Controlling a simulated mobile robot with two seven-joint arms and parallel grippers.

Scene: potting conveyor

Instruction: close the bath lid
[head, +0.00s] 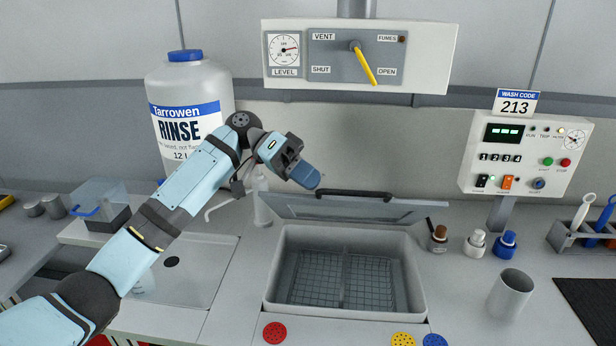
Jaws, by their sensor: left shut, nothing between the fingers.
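The bath (420,290) is a grey rectangular basin set in the counter, with wire mesh baskets inside. Its lid (345,209) is a grey, see-through panel standing open along the bath's back edge. A dark bar handle (353,194) runs along the lid's upper edge. My left gripper (312,181) comes in from the left, with its fingers shut and empty. The fingertips show just left of the handle's left end and above the lid; I cannot tell whether they touch. My right gripper is out of view.
A control panel with a yellow lever (365,66) hangs above. A rinse container (190,90) stands behind my left arm. Small bottles (475,243) and a grey cup (511,294) stand right of the bath. Colored discs (275,332) lie in front. The bath's opening is unobstructed.

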